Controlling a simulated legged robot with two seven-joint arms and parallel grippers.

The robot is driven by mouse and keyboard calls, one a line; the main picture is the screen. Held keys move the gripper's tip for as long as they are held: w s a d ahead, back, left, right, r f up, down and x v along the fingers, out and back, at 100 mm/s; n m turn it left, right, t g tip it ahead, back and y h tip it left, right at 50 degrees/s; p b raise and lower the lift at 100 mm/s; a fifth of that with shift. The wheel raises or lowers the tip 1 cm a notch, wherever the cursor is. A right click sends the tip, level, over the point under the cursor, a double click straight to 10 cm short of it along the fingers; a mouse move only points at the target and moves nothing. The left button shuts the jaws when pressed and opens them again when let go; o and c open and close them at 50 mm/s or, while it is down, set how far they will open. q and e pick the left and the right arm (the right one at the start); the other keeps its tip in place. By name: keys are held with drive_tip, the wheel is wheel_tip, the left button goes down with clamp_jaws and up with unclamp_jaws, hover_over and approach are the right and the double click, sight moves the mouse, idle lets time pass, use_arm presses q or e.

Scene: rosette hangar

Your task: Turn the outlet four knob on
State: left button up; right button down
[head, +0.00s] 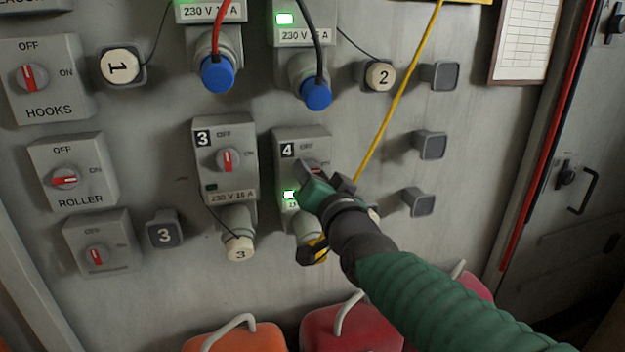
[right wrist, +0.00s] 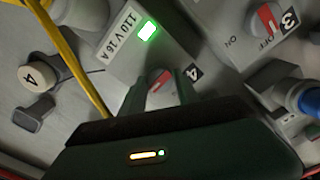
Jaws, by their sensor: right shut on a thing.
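The outlet four box (head: 285,152) is a grey box with a black 4 label, below the outlet with the black cable. Its indicator (head: 290,195) is lit green, and this light also shows in the right wrist view (right wrist: 147,31). My right gripper (head: 323,180) is at the front of this box, shut on the outlet four knob (head: 315,167). The fingers hide most of the knob, so its exact angle is hard to tell. In the right wrist view the knob (right wrist: 160,95) sits between the two fingers. My left gripper is not in view.
The outlet three box (head: 240,180) stands close on the left, its knob upright and indicator dark. A yellow cable (head: 398,105) runs down past my gripper to a yellow and black plug (head: 318,252). Red cans (head: 345,330) stand below. Grey pegs (head: 430,145) project at right.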

drive_tip(key=shift+f, duration=0.2)
drive_tip(key=c, duration=0.9)
unclamp_jaws()
drive_tip(key=shift+r, duration=0.1)
drive_tip(key=p+v, duration=1.2)
drive_tip(key=v, duration=0.4)
drive_tip(key=shift+s, duration=0.35)
drive_tip(key=shift+d, duration=0.1)
